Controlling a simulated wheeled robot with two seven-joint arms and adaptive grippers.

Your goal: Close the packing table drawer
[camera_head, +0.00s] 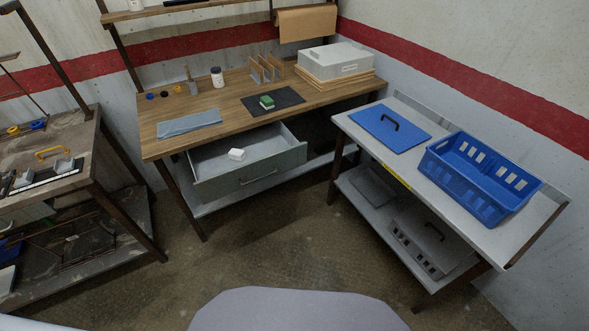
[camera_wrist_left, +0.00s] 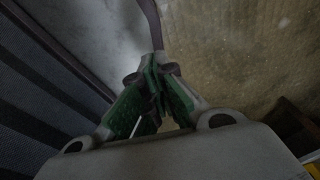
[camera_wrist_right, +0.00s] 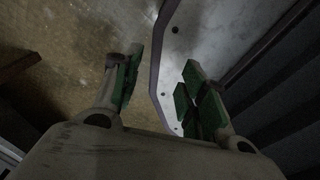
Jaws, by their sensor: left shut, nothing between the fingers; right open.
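The packing table (camera_head: 222,100) has a wooden top and stands against the back wall in the head view. Its grey drawer (camera_head: 250,180) is pulled open toward me, with a bar handle on the front. A small white object (camera_head: 236,154) lies inside the drawer. Neither gripper shows in the head view. In the left wrist view my left gripper (camera_wrist_left: 155,62) is shut and empty, its green-padded fingers together. In the right wrist view my right gripper (camera_wrist_right: 162,72) is open, its fingers apart. Both are away from the drawer.
A dark workbench (camera_head: 92,170) stands at the left. The brown floor (camera_head: 270,250) in front of the drawer is clear.

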